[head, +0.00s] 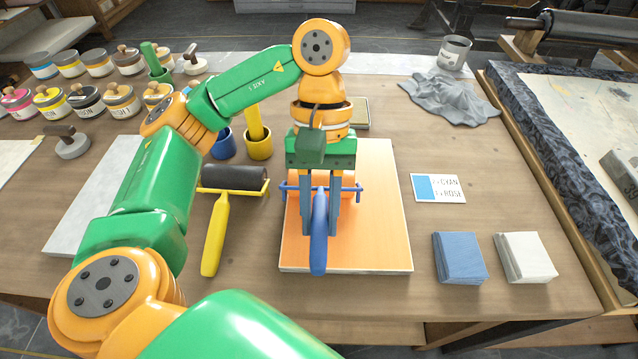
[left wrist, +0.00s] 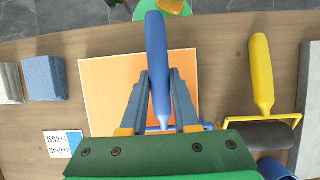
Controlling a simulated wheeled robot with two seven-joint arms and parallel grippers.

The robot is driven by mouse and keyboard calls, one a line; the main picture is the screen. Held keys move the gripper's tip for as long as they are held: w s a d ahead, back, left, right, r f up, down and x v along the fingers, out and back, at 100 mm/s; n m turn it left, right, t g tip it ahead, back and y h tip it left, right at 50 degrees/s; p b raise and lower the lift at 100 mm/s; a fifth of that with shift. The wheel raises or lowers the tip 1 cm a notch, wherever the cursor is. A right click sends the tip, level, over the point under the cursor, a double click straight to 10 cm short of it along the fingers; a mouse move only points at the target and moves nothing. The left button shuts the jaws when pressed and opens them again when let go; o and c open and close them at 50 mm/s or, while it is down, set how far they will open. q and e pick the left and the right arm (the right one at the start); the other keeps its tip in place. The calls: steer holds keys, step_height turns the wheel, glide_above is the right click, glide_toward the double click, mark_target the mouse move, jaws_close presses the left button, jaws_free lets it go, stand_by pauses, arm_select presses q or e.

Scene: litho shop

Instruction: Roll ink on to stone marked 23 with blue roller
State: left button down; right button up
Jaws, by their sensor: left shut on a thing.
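My left gripper (head: 319,205) is shut on the blue handle of the blue roller (head: 319,245), over the orange slab (head: 375,240). The roller's blue frame and its orange drum (head: 345,183) lie at or just above the slab; I cannot tell if they touch. In the left wrist view the blue roller's handle (left wrist: 156,45) stands between the fingers of my left gripper (left wrist: 158,85), with the orange slab (left wrist: 105,80) behind. No stone marked 23 can be read in either view. My right gripper is not in view.
A yellow roller (head: 217,235) with a dark drum lies left of the slab. Ink cans (head: 120,100) and blue and yellow pots (head: 258,148) stand behind. A colour card (head: 437,188), blue and white pads (head: 460,260), a grey cloth (head: 450,98) and a large pale bed (head: 585,125) are at right.

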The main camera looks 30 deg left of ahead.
mark_target(321, 194)
arm_select(q)
steer(key=w+a+p, duration=0.1)
steer(key=w+p, duration=0.1)
steer(key=w, duration=0.1)
steer(key=shift+a+r, duration=0.2)
steer(key=shift+a, duration=0.2)
steer(key=shift+w+a+f, duration=0.15)
steer(key=shift+w, duration=0.05)
steer(key=w+a+p, duration=0.1)
steer(key=w+p, duration=0.1)
steer(key=shift+w+a, duration=0.35)
steer(key=shift+w, duration=0.05)
steer(key=shift+w+a+f, duration=0.1)
steer(key=shift+w+a, duration=0.1)
steer(key=shift+w, duration=0.05)
steer(key=w+a+p, duration=0.1)
steer(key=w, duration=0.2)
steer(key=shift+a+p, duration=0.35)
steer(key=shift+w+a+f, duration=0.1)
steer(key=shift+w+a, duration=0.1)
steer(key=shift+w, duration=0.05)
